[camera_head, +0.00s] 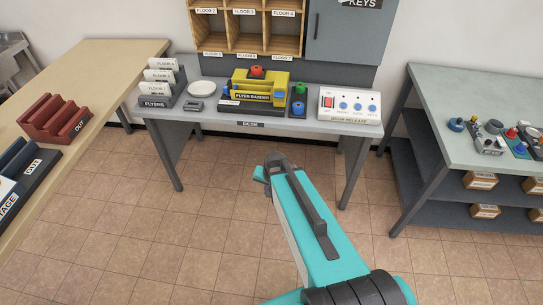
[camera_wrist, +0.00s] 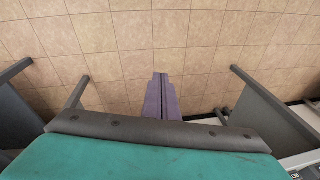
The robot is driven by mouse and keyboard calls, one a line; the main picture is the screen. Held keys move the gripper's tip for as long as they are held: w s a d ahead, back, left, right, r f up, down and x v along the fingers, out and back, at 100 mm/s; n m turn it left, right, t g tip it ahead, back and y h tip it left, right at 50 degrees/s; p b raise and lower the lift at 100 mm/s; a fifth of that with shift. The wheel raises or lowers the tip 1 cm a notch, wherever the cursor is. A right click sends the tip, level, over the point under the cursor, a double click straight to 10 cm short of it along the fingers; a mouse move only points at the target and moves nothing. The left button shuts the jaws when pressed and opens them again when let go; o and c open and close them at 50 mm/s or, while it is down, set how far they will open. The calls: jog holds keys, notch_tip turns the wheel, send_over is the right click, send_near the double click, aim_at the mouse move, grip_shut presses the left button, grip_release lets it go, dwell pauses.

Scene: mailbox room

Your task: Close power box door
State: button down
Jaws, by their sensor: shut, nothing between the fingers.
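No box marked as a power box, and no power box door, can be made out in either view. A grey-blue wall cabinet (camera_head: 345,38) labelled KEYS hangs at the top of the head view with its front closed; its top is cut off. My gripper (camera_wrist: 160,78) shows in the wrist view as two purple fingers pressed together, shut and empty, over bare floor tiles. In the head view my teal arm reaches toward the desk, and the fingers cannot be made out there.
A wooden counter (camera_head: 95,85) is at left, a green-topped bench (camera_head: 450,95) at right. The tiled floor (camera_head: 150,235) between is clear.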

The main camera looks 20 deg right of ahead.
jog(key=s+a+f+n+g, duration=0.2)
jog(key=s+f, duration=0.3)
jog(key=s, duration=0.5)
jog(key=s+a+f+n+g+b, duration=0.1)
jog(key=s+a+f+n+g, duration=0.1)
jog(key=s+f, duration=0.4)
jog(key=s+a+f+n+g+b, duration=0.1)
jog(key=s+a+f+n+g, duration=0.2)
jog(key=s, duration=1.1)
notch_tip(320, 180, down, 2)
jog(key=shift+s+f+n+g, duration=0.25)
jog(key=shift+n+g, duration=0.25)
jog(key=shift+g, duration=0.3)
jog(key=shift+a+r, duration=0.1)
